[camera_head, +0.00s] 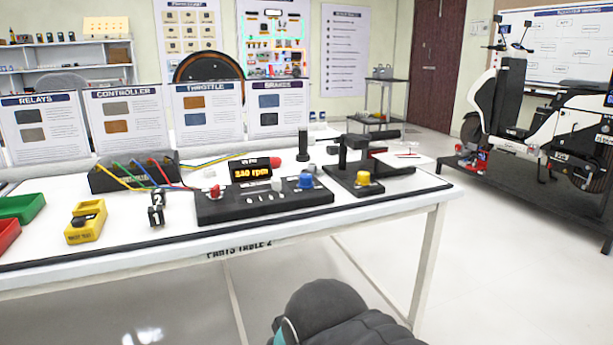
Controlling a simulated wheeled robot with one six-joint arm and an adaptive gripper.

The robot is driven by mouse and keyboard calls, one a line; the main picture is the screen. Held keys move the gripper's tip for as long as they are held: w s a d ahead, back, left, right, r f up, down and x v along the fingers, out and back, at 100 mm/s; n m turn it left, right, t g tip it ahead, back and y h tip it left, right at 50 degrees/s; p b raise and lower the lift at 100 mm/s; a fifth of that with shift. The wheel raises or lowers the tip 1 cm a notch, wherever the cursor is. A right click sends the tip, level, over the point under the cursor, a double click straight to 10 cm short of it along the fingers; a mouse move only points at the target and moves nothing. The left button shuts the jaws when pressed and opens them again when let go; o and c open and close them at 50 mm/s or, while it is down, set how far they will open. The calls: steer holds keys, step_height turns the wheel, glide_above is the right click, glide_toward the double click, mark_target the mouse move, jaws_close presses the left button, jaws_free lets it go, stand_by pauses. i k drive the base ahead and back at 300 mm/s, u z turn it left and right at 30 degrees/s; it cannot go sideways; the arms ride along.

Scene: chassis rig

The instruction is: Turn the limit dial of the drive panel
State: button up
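The drive panel (240,209) is a low black box on the white table, in the middle of the head view. Its display (250,172) stands at the back and reads what looks like 240 rpm in orange. A red knob (215,191) sits at the panel's left, a small grey knob (276,184) right of the middle, and a blue knob (306,181) at the right. The labels are too small to read, so I cannot tell which one is the limit dial. My dark arm shows at the bottom edge, in front of the table; my gripper is out of view.
Right of the panel stands a black rig (345,178) with a yellow knob (363,178). Upright boards (124,112) line the back.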

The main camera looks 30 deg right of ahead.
mark_target(305, 182)
steer(key=z, duration=0.5)
steer(key=k, duration=1)
steer(key=u, duration=0.2)
steer(key=i, duration=1.4)
steer(key=z, duration=0.55)
